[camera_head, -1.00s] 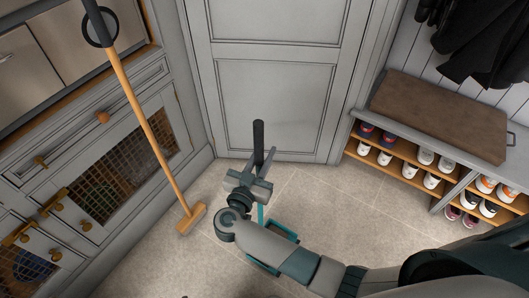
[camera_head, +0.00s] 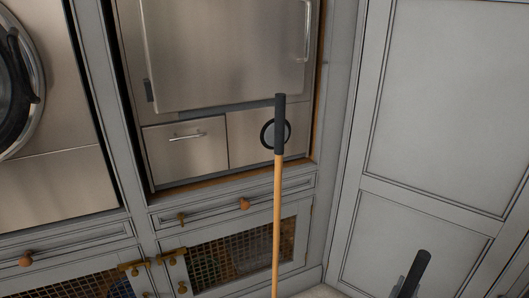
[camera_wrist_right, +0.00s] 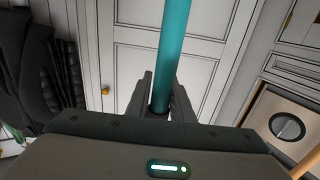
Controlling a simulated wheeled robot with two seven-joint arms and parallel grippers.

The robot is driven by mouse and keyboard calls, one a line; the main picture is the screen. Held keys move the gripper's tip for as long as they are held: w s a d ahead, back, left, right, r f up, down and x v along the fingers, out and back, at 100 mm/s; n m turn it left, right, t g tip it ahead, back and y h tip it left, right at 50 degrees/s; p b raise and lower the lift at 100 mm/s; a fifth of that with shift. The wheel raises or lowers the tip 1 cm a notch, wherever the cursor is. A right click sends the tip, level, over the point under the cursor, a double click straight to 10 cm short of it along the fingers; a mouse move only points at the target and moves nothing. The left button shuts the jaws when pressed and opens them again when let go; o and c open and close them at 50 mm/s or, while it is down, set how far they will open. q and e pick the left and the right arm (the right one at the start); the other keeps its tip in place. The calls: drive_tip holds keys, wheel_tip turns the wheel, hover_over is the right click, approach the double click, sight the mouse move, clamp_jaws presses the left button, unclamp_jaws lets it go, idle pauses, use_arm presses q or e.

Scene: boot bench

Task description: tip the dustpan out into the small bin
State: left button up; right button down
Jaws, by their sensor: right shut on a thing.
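The dustpan's long handle shows in two views. In the head view its dark top grip (camera_head: 414,272) rises at the lower right edge, tilted slightly right. In the right wrist view its teal shaft (camera_wrist_right: 172,50) runs up between the fingers. My right gripper (camera_wrist_right: 160,105) is shut around this shaft; only a grey bit of it shows at the bottom of the head view. The pan and anything in it are out of view. No small bin shows in these frames. My left gripper is not in view.
A broom (camera_head: 277,215) with a wooden shaft and black grip stands upright before the grey cabinet with mesh doors (camera_head: 225,255). A steel appliance (camera_head: 225,50) is above it. A grey panelled door (camera_head: 430,120) is at the right. Dark coats (camera_wrist_right: 30,75) hang left in the wrist view.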

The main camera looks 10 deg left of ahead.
sight(417, 277)
drive_tip(key=s+r+n+y, duration=0.1)
drive_tip(key=r+y, duration=0.1)
drive_tip(key=r, duration=0.1)
drive_tip(key=s+a+r+n+t+y, duration=0.1)
drive_tip(key=r+n+y, duration=0.1)
drive_tip(key=r, duration=0.2)
drive_tip(key=s+r+n+y, duration=0.1)
drive_tip(key=r+y, duration=0.2)
drive_tip(key=shift+s+a+r+n+t, duration=0.15)
drive_tip(key=shift+s+r+n+t, duration=0.15)
drive_tip(key=shift+s+n, duration=0.1)
drive_tip(key=shift+s+a+r+y, duration=0.15)
drive_tip(key=shift+r+y, duration=0.15)
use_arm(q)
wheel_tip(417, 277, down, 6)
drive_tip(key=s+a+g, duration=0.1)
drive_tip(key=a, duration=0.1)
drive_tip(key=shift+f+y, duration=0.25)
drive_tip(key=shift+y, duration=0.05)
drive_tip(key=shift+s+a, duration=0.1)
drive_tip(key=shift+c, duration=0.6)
